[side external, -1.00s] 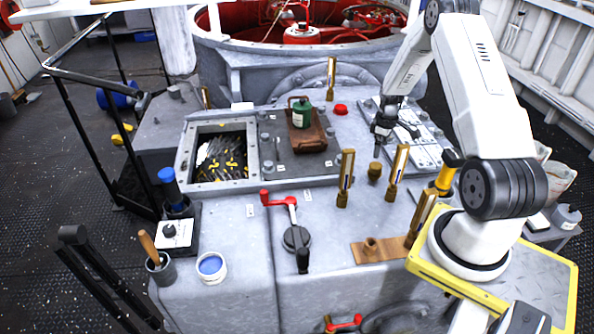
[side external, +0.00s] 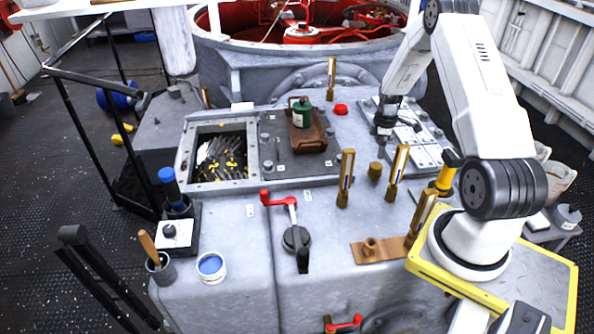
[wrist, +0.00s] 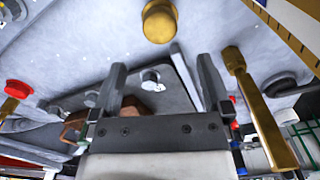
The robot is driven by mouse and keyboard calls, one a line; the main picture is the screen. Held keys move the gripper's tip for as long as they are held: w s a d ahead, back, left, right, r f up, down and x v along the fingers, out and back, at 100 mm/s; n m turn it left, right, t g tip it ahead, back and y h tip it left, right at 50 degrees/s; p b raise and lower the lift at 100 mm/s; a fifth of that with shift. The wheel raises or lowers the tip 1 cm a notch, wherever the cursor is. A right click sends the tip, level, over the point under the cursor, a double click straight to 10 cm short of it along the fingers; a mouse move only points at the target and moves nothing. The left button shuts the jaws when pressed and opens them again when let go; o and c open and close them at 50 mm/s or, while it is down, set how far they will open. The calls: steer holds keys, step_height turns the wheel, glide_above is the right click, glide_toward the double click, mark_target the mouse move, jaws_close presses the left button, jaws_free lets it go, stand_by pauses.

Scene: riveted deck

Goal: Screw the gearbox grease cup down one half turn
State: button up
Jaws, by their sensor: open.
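A small round brass cup (side external: 375,170), which looks like the grease cup, stands upright on the grey gearbox top between two upright brass-framed gauges. In the wrist view its domed brass top (wrist: 159,21) shows at the upper middle, beyond my fingertips. My gripper (side external: 383,138) hangs above the deck, behind and slightly right of the cup in the side view. In the wrist view my gripper (wrist: 161,66) has its two dark fingers spread apart with nothing between them. The cup is apart from both fingers.
Brass gauges (side external: 345,178) and (side external: 397,172) flank the cup closely. A brown tray (side external: 320,143) holds a green can (side external: 301,112). A red button (side external: 340,109) sits behind. A red-handled crank (side external: 279,199) stands at front, and an open hatch (side external: 184,165) lies left.

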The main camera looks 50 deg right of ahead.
mark_target(376, 165)
steer(key=shift+f, duration=0.1)
steer(key=shift+f, duration=3.8)
steer(key=c, duration=1.3)
steer(key=m, duration=0.4)
steer(key=shift+m, duration=0.3)
